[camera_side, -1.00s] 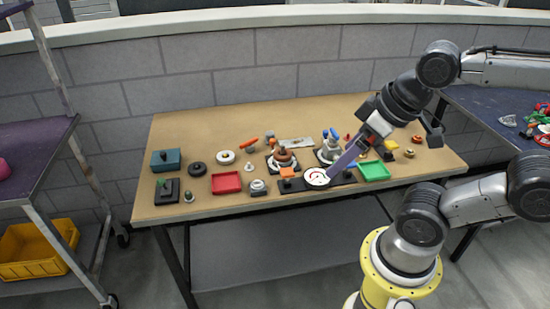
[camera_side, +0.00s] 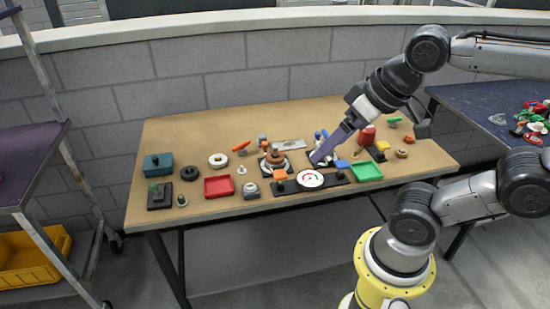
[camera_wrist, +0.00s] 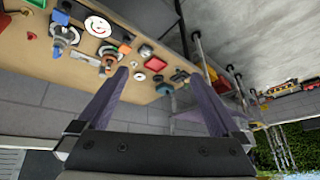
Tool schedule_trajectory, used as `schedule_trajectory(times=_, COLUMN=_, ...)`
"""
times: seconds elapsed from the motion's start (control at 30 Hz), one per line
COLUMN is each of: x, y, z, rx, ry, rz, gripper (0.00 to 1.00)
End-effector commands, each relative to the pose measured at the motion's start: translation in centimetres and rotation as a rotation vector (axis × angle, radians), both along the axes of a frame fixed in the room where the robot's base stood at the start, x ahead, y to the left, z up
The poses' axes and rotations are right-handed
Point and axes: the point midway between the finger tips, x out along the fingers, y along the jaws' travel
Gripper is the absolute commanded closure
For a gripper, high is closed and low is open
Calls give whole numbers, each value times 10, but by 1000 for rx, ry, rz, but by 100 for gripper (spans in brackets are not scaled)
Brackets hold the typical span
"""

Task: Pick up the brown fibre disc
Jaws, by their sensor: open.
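Two round brown pieces show in the side view, and I cannot tell for sure which is the fibre disc. One is a reddish-brown ring-shaped piece (camera_side: 275,158) on a pale round stand, left of my gripper. The other is a small tan-brown disc (camera_side: 401,153) at the right of the table. My gripper (camera_side: 317,159) points down and left beside the blue-handled stand, behind the white dial. In the wrist view its two purple fingers (camera_wrist: 152,73) are spread apart with nothing held between them.
The white dial (camera_side: 310,180) lies on a black base in front. A green tray (camera_side: 366,173) is to its right, a red tray (camera_side: 218,187) to its left. A red cone (camera_side: 367,135) stands behind, near my wrist. Bare table lies along the back left.

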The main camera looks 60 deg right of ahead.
Motion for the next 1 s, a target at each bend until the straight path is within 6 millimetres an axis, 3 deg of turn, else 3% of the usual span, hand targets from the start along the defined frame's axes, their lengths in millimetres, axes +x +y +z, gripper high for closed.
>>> schedule_trajectory(times=0.23, x=64, y=-15, z=42, rx=99, ry=45, rz=-243, gripper=0)
schedule_trajectory(times=0.47, x=146, y=-54, z=47, rx=174, ry=141, rz=-507, gripper=0)
schedule_trajectory(times=0.67, x=214, y=-108, z=16, rx=220, ry=238, rz=-724, gripper=0)
schedule_trajectory(times=0.8, x=247, y=-151, z=-26, rx=240, ry=317, rz=-845, gripper=0)
schedule_trajectory(times=1.0, x=263, y=-199, z=-88, rx=252, ry=418, rz=-937, gripper=0)
